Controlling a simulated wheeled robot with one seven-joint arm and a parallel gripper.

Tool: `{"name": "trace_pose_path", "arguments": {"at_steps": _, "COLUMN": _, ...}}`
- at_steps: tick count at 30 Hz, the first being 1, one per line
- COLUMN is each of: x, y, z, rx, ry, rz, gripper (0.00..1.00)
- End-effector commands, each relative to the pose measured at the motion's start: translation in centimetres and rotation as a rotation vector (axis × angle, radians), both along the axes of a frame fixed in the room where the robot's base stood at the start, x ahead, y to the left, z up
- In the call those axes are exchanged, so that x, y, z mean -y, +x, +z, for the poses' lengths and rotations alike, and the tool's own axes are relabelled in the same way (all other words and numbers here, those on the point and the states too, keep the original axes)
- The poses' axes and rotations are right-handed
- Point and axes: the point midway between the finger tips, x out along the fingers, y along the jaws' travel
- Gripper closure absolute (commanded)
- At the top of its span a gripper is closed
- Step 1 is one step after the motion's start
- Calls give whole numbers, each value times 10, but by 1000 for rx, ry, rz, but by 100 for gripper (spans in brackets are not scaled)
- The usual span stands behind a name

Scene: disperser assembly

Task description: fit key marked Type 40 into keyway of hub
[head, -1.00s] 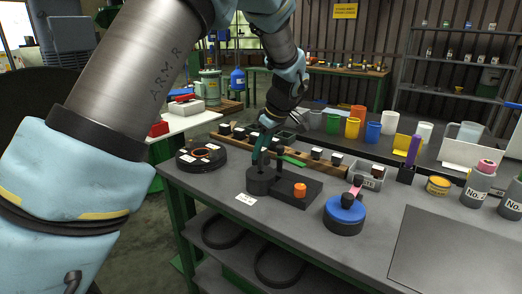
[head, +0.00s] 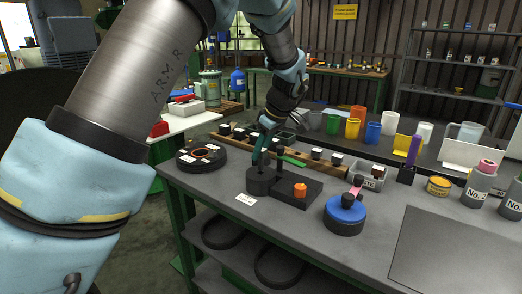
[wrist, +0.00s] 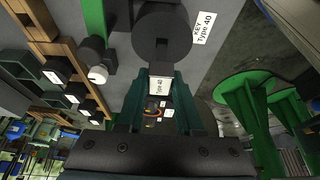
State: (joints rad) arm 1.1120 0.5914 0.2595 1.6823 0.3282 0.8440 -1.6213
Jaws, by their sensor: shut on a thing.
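The hub (head: 260,184) is a dark round block on the grey bench, at the left end of a black base. In the wrist view the hub (wrist: 150,22) shows from above with a dark slot, its keyway (wrist: 162,44). My gripper (head: 261,160) points down just over the hub. In the wrist view its green fingers are shut on a small key (wrist: 158,86) with a white "Type 40" label. The key is close to the slotted side of the hub. I cannot tell whether it touches or enters the slot. A "KEY Type 40" card (wrist: 204,27) lies beside the hub.
An orange knob (head: 300,190) stands on the black base. A blue-topped round part (head: 345,212) is to the right, and a black disc (head: 202,158) to the left. A wooden rack (head: 238,138) with several labelled blocks runs behind.

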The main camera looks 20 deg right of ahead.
Motion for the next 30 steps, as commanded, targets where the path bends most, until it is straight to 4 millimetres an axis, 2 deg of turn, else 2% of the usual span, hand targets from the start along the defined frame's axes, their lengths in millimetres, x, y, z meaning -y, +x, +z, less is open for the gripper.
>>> {"name": "trace_pose_path", "arguments": {"at_steps": 30, "x": 0, "y": 0, "z": -25, "rx": 0, "ry": 0, "rz": 0, "gripper": 100}}
